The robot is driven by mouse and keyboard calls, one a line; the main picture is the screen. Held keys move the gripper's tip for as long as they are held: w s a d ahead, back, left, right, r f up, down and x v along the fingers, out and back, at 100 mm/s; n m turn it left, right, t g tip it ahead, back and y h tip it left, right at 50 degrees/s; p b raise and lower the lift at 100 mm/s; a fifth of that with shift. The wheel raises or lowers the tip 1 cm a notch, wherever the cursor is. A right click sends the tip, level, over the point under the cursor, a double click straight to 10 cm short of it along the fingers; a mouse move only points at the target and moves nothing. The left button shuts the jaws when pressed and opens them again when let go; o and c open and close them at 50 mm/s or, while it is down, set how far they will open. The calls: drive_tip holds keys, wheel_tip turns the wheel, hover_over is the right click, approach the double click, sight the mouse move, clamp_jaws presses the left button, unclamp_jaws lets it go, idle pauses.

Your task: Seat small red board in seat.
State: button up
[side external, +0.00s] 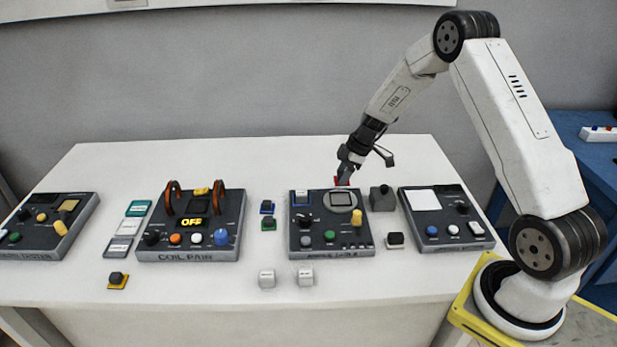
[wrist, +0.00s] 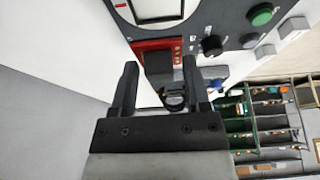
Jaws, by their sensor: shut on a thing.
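The small red board (wrist: 152,44) carries a dark block (wrist: 158,62). My gripper (wrist: 160,66) has its two fingers either side of that block and holds the board by it. In the side view, a bit of red (side external: 337,181) shows at the fingertips of my gripper (side external: 344,178), at the back edge of the middle console (side external: 330,242). The board overlaps the console's edge in the wrist view; I cannot tell whether it touches. A small blue board with a dark block (side external: 302,199) is at the console's back left. I cannot make out the red board's seat.
The console has a round gauge (side external: 341,199), a yellow knob (side external: 356,217) and a green button (side external: 330,236). A grey block (side external: 382,198) stands close on its right. The coil pair console (side external: 190,254) stands left. Blue (side external: 267,207) and green (side external: 268,224) boards lie between the consoles.

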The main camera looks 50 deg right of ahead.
sight(337, 200)
drive_tip(key=shift+f, duration=2.55)
drive_tip(key=shift+f, duration=0.55)
idle(0.7)
drive_tip(key=o, duration=1.3)
drive_tip(key=shift+r, duration=0.15)
drive_tip(key=shift+r, duration=3.35)
